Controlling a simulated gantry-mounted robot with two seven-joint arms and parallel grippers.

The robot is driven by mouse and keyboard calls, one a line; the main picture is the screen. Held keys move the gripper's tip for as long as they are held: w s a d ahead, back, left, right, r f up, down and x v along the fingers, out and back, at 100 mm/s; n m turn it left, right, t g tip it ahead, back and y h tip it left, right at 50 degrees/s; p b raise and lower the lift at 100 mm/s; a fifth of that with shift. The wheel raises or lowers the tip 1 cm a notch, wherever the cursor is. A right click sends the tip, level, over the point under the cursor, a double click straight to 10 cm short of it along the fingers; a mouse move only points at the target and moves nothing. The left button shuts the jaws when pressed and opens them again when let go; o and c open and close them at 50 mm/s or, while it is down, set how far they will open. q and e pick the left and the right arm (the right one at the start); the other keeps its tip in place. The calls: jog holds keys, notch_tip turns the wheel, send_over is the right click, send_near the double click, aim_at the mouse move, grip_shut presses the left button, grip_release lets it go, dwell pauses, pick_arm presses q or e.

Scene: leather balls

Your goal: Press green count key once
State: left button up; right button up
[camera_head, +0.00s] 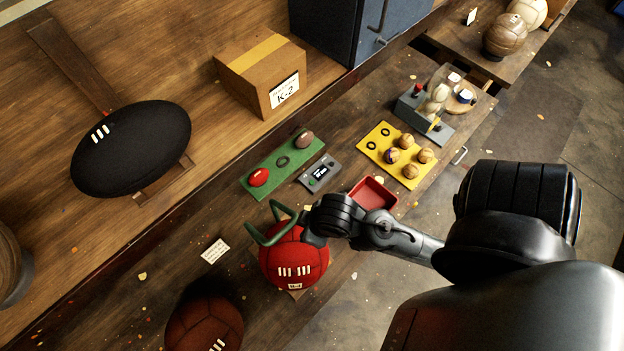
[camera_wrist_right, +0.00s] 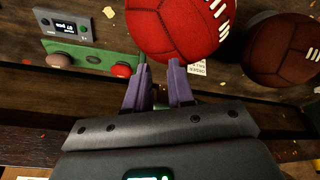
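The counter (camera_head: 320,173) is a small grey box with a lit display, lying beside the green board in the head view. It carries a small green key (camera_head: 312,182) at its near-left end and a dark key at the other end. The counter (camera_wrist_right: 65,25) also shows at the upper left of the wrist view. My right gripper (camera_head: 262,215) is open and empty, beside the large red ball and apart from the counter. Its two fingers (camera_wrist_right: 160,80) stand apart in the wrist view. My left gripper is not in view.
The green board (camera_head: 270,178) holds a small red ball (camera_head: 258,177) and a brown one. The large red ball (camera_head: 294,258) stands close below my right gripper. A red tray (camera_head: 373,193) and a yellow board (camera_head: 377,151) with several balls lie to the right.

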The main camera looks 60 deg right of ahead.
grip_shut()
jog(key=shift+a, duration=0.1)
jog(key=shift+w+r, duration=0.1)
dwell(0.9)
